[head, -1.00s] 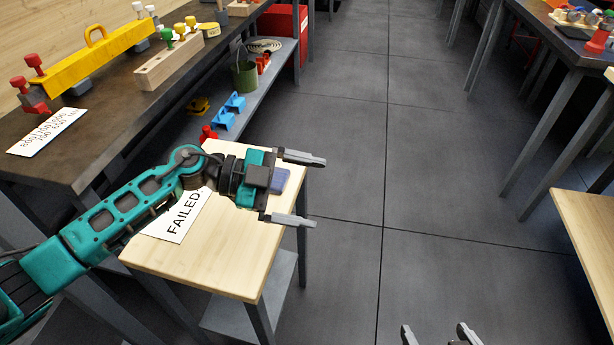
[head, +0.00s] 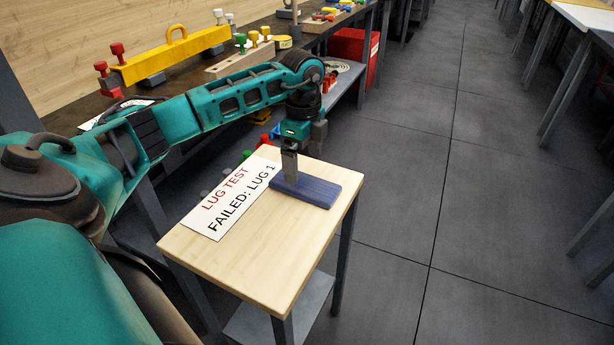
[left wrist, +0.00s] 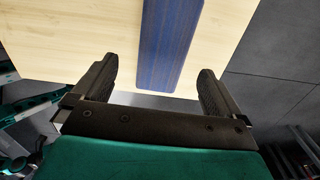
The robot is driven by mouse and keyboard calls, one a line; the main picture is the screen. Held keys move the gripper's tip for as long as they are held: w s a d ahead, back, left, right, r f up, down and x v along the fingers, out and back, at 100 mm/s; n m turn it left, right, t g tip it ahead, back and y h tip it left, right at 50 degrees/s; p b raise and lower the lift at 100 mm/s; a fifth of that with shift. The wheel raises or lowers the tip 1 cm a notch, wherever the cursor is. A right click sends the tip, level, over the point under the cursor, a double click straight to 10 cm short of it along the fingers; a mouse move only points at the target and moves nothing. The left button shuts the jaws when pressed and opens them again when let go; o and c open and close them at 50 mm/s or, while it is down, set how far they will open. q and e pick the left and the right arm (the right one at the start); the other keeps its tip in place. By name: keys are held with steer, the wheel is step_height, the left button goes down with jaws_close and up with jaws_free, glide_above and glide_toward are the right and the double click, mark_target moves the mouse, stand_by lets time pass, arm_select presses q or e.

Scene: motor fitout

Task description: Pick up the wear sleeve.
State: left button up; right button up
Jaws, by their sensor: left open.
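A flat blue bar (head: 318,192), which I take to be the wear sleeve, lies on the small light-wood table (head: 245,265), near its far right side. My left gripper (head: 304,168) points down above the bar, at its far left part in the head view. In the left wrist view the blue bar (left wrist: 170,45) runs lengthwise between the two open fingers of my left gripper (left wrist: 158,68), with a gap on each side. Whether the fingertips reach down beside the bar is hard to tell. My right gripper is out of view.
A white sign reading "LUG TEST FAILED: LUG 1" (head: 228,205) lies left of the bar. Behind, a dark workbench holds a yellow lifting beam (head: 172,57) and a wooden block with pegs (head: 240,63). Open floor (head: 400,200) lies to the right.

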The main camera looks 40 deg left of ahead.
mark_target(305, 183)
arm_select(q)
steer(key=f, duration=0.2)
steer(key=f+b, duration=0.1)
steer(key=f, duration=0.3)
steer(key=shift+w+f, duration=0.25)
steer(key=shift+w, duration=0.05)
steer(key=shift+c, duration=0.2)
steer(key=c, duration=0.9)
steer(key=shift+r, duration=0.1)
steer(key=shift+c, duration=0.3)
steer(key=shift+r, duration=0.1)
